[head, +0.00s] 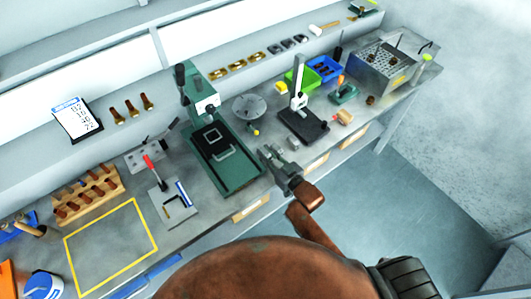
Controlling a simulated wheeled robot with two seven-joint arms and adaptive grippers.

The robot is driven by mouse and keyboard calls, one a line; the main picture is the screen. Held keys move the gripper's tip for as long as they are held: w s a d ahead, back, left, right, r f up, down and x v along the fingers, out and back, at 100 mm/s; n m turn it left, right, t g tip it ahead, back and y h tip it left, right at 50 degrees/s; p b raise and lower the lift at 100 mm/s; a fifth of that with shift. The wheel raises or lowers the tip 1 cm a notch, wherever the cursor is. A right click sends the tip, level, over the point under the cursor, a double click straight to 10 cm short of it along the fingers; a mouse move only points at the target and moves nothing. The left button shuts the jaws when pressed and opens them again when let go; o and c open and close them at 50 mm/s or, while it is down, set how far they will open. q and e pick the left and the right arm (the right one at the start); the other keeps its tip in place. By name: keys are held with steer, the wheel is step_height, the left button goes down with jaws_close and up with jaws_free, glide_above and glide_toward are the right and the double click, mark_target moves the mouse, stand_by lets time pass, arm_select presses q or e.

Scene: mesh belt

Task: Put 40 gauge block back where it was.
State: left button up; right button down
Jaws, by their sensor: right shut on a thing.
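My right gripper (272,160) reaches over the front edge of the bench, just right of the green press base. It is shut on a small grey block, mostly hidden between the fingers; no marking on it can be read, so I cannot tell whether it is the 40 gauge block. A small grey block (293,142) stands on the bench just beyond the gripper. A dark stand with a white column (302,118) is to the right of these. My left gripper is not in view.
A green press (222,158) stands left of the gripper, with a round grey plate (249,108) behind. Green (299,79) and blue (324,69) bins are farther back. A yellow outline (110,246) marks clear bench at left. A card (76,119) with handwritten numbers leans behind.

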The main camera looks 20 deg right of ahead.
steer(key=c, duration=2.1)
jaws_free()
steer(key=shift+f, duration=0.1)
steer(key=shift+r, duration=0.2)
steer(key=v, duration=1.2)
steer(key=shift+a+f, duration=0.1)
steer(key=shift+f, duration=0.05)
